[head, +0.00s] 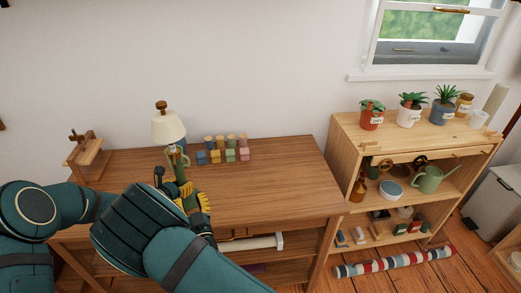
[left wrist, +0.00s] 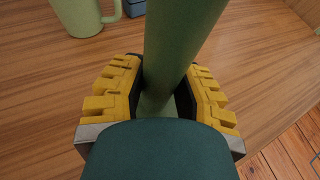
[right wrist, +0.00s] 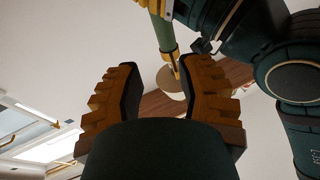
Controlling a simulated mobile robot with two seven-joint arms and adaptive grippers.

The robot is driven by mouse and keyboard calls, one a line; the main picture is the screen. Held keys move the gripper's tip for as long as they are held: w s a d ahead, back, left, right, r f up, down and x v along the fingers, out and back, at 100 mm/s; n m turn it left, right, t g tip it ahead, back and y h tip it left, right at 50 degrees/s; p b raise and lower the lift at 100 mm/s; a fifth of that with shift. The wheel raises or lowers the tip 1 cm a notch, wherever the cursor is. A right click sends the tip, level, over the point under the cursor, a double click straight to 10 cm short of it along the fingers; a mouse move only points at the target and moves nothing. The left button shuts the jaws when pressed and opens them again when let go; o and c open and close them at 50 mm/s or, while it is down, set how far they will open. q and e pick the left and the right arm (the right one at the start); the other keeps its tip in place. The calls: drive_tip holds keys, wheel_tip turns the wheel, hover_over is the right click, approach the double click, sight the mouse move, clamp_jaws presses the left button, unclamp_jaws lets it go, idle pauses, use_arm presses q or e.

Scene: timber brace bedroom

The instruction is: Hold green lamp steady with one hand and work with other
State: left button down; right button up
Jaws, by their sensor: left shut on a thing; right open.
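The green lamp has a cream shade (head: 168,128) with a brown knob on top, above the left part of the wooden table. Its green post (left wrist: 180,45) runs between the fingers of my left gripper (left wrist: 165,88), which is shut on it. My left gripper (head: 184,193) is partly covered by an arm in the head view. In the right wrist view the lamp's green post (right wrist: 160,30), a brass collar and a pale round part show beyond the fingers. My right gripper (right wrist: 163,90) is open, its fingers apart and empty; I cannot make it out clearly in the head view.
A green mug (left wrist: 80,15) stands on the table (head: 275,185) close to the lamp. Several coloured blocks (head: 222,150) are at the table's back, and a small wooden stand (head: 88,150) is at its left. A shelf (head: 420,133) with potted plants stands right. The table's right side is clear.

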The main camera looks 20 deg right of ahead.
drive_tip(key=w+f+g, duration=0.1)
drive_tip(key=w+d+f+g+y, duration=0.1)
drive_tip(key=w+f, duration=0.1)
drive_tip(key=shift+w+f+m+g, duration=0.15)
drive_tip(key=shift+f+m+g, duration=0.15)
drive_tip(key=shift+m, duration=0.1)
drive_tip(key=shift+w+d+f+g+y, duration=0.15)
drive_tip(key=shift+w+d+g+y, duration=0.1)
drive_tip(key=shift+w, duration=0.1)
drive_tip(key=shift+w+d+f+g+y, duration=0.1)
drive_tip(key=shift+w+f+g+y, duration=0.05)
drive_tip(key=shift+w+y, duration=0.15)
drive_tip(key=shift+w+d+g+y, duration=0.3)
drive_tip(key=shift+w+d+y, duration=0.1)
drive_tip(key=shift+w, duration=0.25)
drive_tip(key=w+d+r+g, duration=0.1)
drive_tip(key=w+d, duration=0.1)
drive_tip(key=d, duration=0.6)
drive_tip(key=w+d+r+n+g, duration=0.1)
drive_tip(key=w+d+r, duration=0.1)
drive_tip(key=d, duration=0.6)
drive_tip(key=w+d+r+n+g, duration=0.1)
drive_tip(key=w+d, duration=0.3)
drive_tip(key=d, duration=0.4)
drive_tip(key=shift+d+r, duration=0.3)
drive_tip(key=shift+r, duration=0.35)
use_arm(q)
drive_tip(key=c, duration=0.7)
unclamp_jaws()
drive_tip(key=shift+s, duration=0.1)
